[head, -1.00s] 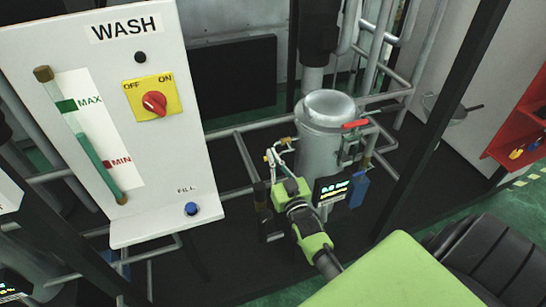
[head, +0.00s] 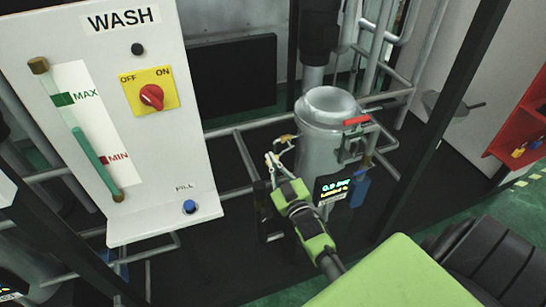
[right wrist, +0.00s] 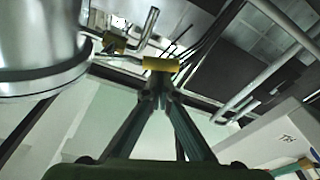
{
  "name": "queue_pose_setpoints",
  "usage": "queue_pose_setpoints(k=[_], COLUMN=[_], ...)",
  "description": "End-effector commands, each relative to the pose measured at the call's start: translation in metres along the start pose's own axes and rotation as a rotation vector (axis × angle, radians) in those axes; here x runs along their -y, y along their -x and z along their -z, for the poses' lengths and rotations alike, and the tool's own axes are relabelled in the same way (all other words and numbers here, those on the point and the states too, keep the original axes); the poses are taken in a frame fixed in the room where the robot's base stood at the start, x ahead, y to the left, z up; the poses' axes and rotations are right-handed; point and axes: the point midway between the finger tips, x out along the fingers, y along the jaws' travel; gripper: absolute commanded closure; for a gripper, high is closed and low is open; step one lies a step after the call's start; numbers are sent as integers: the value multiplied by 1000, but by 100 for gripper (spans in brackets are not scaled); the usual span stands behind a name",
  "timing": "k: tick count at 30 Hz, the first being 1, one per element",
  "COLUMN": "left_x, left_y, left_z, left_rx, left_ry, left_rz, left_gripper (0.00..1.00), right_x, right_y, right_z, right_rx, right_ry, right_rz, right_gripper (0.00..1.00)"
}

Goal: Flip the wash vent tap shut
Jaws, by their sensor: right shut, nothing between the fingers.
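The wash vent tap appears to be the small brass tap (head: 287,140) on the left side of the silver canister (head: 325,135). In the right wrist view a yellow lever (right wrist: 160,64) on a thin metal pipe sits just beyond my fingertips. My right gripper (head: 271,159) is shut and empty, its tips close to the tap. In the right wrist view the fingertips (right wrist: 158,88) meet just below the yellow lever; I cannot tell whether they touch it. My left gripper is not in view.
The white WASH panel (head: 130,70) with a red switch and level tube stands at left. A red handle (head: 356,121), a lit display (head: 333,187) and a blue tag (head: 360,191) are by the canister. Grey pipes and a dark post (head: 440,130) surround it.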

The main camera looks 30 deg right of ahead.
Motion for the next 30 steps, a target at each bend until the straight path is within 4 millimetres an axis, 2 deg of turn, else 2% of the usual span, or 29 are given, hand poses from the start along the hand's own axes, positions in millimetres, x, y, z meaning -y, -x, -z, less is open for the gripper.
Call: queue_pose_setpoints(k=[1,13,30], left_x=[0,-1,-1], left_y=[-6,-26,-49], left_z=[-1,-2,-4], left_rx=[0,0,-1], left_ry=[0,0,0], left_rz=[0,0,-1], left_gripper=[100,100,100], right_x=[2,2,-15], right_y=[1,5,10], right_z=[-7,-35,-69], right_rx=[2,1,0], right_ry=[48,426,951], right_rz=[7,60,134], right_gripper=[100,100,100])
